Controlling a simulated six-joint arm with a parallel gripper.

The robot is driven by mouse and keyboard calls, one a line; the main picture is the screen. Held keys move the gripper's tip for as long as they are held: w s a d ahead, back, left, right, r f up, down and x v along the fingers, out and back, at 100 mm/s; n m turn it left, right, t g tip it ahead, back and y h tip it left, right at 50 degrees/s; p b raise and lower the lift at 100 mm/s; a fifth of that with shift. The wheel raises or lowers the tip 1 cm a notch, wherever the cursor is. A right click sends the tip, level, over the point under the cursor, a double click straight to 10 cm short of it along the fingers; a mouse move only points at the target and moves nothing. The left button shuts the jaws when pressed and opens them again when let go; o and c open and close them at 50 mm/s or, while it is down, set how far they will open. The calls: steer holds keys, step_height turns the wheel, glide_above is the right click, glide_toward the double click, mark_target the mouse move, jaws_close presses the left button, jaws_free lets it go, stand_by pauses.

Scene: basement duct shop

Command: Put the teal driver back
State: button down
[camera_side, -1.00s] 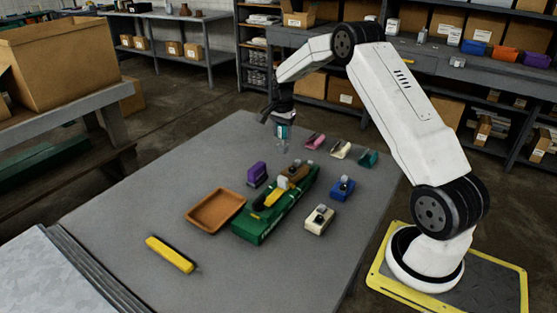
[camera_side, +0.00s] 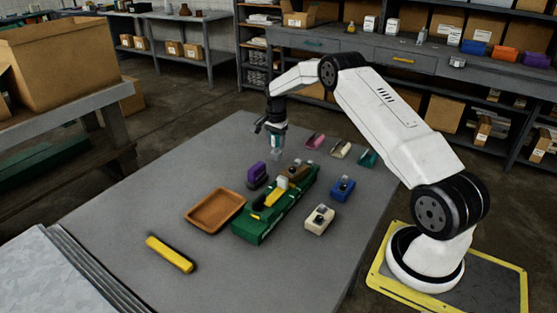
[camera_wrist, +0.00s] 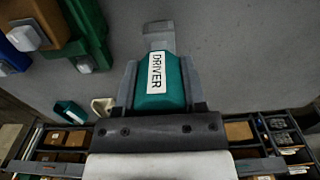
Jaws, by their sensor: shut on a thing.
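My gripper (camera_side: 276,145) is above the far part of the grey table, pointing down. It is shut on the teal driver (camera_wrist: 172,98), which has a white "DRIVER" label and a grey end; it also shows in the side view (camera_side: 277,141). The driver hangs clear of the table, beyond the green holder (camera_side: 250,229). The holder has a yellow piece (camera_side: 271,198) and a brown piece (camera_side: 299,174) in it. Whether it has a free slot is hard to tell from here.
A purple block (camera_side: 257,174) stands left of the holder; blue (camera_side: 342,188) and cream (camera_side: 319,220) ones stand right. Pink, cream and teal scoop-like pieces (camera_side: 367,158) lie at the far right. An orange-brown tray (camera_side: 215,211) and yellow tool (camera_side: 170,254) are nearer. The left table edge is clear.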

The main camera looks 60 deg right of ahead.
steer(key=shift+f, duration=1.25)
steer(key=shift+f, duration=0.15)
steer(key=shift+c, duration=0.8)
jaws_free()
step_height(320, 180, up, 12)
steer(key=shift+r, duration=0.15)
